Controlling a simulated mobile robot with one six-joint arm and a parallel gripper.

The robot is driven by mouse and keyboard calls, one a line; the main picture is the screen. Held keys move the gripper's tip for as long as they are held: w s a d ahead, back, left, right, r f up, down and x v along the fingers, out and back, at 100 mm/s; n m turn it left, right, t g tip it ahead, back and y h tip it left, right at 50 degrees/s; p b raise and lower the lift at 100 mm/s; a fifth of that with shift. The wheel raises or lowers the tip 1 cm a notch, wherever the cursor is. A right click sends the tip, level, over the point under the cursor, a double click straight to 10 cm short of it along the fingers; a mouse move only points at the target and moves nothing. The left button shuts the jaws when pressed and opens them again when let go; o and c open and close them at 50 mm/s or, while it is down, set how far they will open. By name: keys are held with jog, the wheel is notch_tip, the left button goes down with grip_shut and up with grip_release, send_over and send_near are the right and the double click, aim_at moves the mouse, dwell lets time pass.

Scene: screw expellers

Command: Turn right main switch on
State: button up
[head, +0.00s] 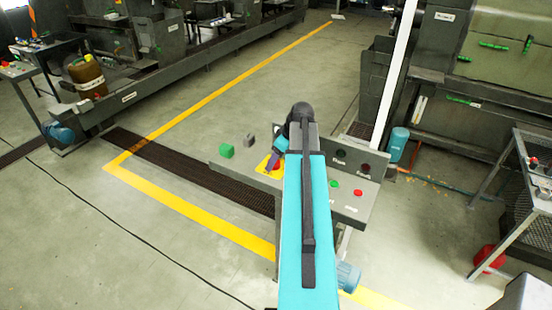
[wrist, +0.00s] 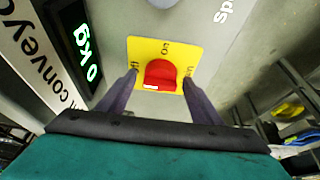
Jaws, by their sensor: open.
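The main switch is a red knob (wrist: 160,73) on a yellow plate (wrist: 141,48), seen close up in the wrist view. A white mark shows on the knob's lower left edge. "On" is printed above the knob; small labels at the plate's left and right are partly covered by my fingers. My gripper (wrist: 159,79) is open, with one finger on each side of the knob; I cannot tell whether they touch it. In the head view, my gripper (head: 277,161) is over the yellow plate (head: 262,166) on the grey control panel, and my arm hides part of the panel.
The panel (head: 222,166) also carries a green knob (head: 226,151), a grey knob (head: 249,141), a green button (head: 334,184) and a red button (head: 357,192). A digital display (wrist: 88,52) reads 0 kg beside the plate. Open floor (head: 150,240) lies to the left.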

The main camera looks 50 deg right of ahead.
jog(key=shift+w+f, duration=0.1)
jog(key=shift+f, duration=0.1)
jog(key=shift+c, duration=0.4)
jog(key=c, duration=1)
jog(key=shift+o, duration=0.2)
